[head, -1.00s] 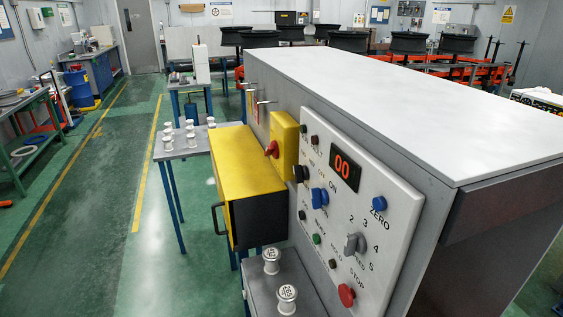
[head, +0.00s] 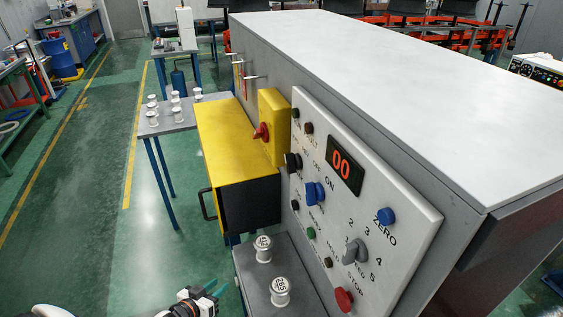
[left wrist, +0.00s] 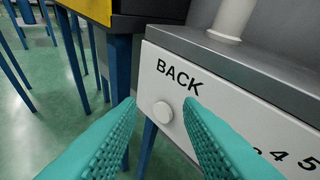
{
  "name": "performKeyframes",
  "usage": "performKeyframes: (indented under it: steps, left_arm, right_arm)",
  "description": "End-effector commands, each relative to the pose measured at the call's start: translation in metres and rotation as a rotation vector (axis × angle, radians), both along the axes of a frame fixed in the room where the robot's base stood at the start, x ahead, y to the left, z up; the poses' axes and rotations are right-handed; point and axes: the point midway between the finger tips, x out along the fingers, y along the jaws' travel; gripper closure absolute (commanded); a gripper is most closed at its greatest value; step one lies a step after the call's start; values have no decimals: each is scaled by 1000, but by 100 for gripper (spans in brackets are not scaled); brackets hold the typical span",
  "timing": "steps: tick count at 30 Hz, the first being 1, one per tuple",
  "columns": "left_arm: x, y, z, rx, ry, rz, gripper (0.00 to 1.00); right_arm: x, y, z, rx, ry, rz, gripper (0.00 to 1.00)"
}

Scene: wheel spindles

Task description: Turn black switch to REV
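The black switch (head: 292,162) is a knob on the sloped white control panel (head: 400,215), left of the blue switch (head: 315,193). The small lettering around it is too small to read surely. My left gripper (head: 214,289) is low at the bottom edge of the head view, below and left of the panel, well apart from the switch. In the left wrist view its two teal fingers (left wrist: 160,104) are spread with nothing between them. They point towards a white face marked BACK with a round white button (left wrist: 162,112). My right gripper is not in view.
A yellow box (head: 235,135) with a black front and handle juts out left of the panel. A grey shelf (head: 250,283) with two white spindles stands below the panel. The green floor at left is open.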

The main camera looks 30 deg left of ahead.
Motion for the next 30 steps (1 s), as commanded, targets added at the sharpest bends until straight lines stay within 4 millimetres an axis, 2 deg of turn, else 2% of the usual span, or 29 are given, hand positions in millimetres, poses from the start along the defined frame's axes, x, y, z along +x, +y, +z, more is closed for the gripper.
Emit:
performKeyframes:
  steps: [1, 2, 3, 5, 6, 9, 12, 15, 20, 30]
  left_arm:
    - [25, 2, 58, -45, -124, -39, 67]
    - [36, 0, 90, -80, -193, -65, 67]
    - [48, -5, 131, -129, -277, -105, 67]
    - [60, -17, 188, -205, -387, -176, 67]
    - [63, -27, 223, -256, -449, -226, 67]
    - [63, -51, 291, -366, -559, -346, 67]
    - [57, -70, 334, -442, -619, -436, 67]
    - [53, -79, 354, -482, -644, -480, 67]
    - [60, -85, 362, -493, -653, -489, 67]
    - [104, -112, 383, -489, -654, -488, 67]
  right_arm:
    - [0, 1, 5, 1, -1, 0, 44]
    - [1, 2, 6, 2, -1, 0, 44]
    - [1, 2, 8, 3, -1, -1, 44]
    - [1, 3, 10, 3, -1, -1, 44]
    - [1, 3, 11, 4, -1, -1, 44]
    - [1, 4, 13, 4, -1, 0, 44]
    - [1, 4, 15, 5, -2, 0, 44]
    - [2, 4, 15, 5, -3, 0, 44]
    - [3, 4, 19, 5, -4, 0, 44]
    - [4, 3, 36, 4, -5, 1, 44]
